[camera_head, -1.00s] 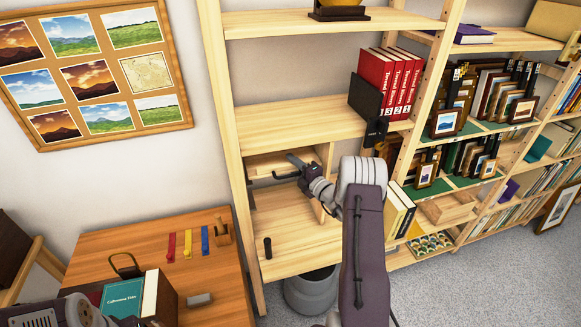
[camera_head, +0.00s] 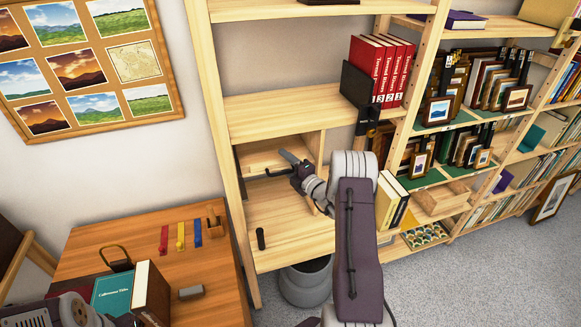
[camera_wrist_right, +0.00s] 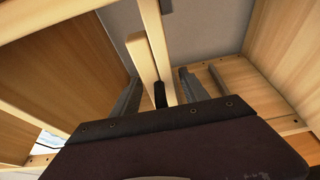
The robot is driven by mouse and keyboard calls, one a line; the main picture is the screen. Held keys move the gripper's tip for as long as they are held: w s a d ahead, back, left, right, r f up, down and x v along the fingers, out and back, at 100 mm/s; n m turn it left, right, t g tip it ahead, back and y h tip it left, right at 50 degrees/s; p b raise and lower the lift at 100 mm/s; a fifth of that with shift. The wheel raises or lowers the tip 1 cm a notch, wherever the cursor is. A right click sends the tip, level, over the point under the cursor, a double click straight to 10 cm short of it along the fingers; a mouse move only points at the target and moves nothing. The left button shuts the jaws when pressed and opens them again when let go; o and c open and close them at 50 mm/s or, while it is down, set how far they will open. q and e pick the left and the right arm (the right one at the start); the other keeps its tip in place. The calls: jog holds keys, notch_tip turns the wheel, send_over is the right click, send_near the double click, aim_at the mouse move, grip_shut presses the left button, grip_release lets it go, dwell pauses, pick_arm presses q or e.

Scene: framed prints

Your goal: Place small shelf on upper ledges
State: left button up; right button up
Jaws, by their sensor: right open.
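The small shelf appears to be the light wooden board (camera_head: 268,158) inside the bookcase's lower compartment, partly hidden by my arm. A dark bar like a handle (camera_head: 262,175) shows in front of it. My right gripper (camera_head: 285,161) is open beside the board, its fingers pointing left into the compartment. In the right wrist view its two grey fingers (camera_wrist_right: 158,97) stand apart, with a dark rod end and a pale wooden strip (camera_wrist_right: 143,62) seen between them. I cannot tell whether they touch. The ledges are not clearly visible. My left arm shows at the lower left; its fingertips are not clear.
A black peg (camera_head: 261,239) stands on the bottom board. Red books (camera_head: 380,68) and a black bookend (camera_head: 357,84) are on the shelf above. A wooden desk (camera_head: 215,285) is at left and a grey bin (camera_head: 306,285) below. Upright panels close in around my right gripper.

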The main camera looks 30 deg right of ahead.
jog(key=s+d+b, duration=0.1)
jog(key=s, duration=1)
jog(key=shift+s+b, duration=0.3)
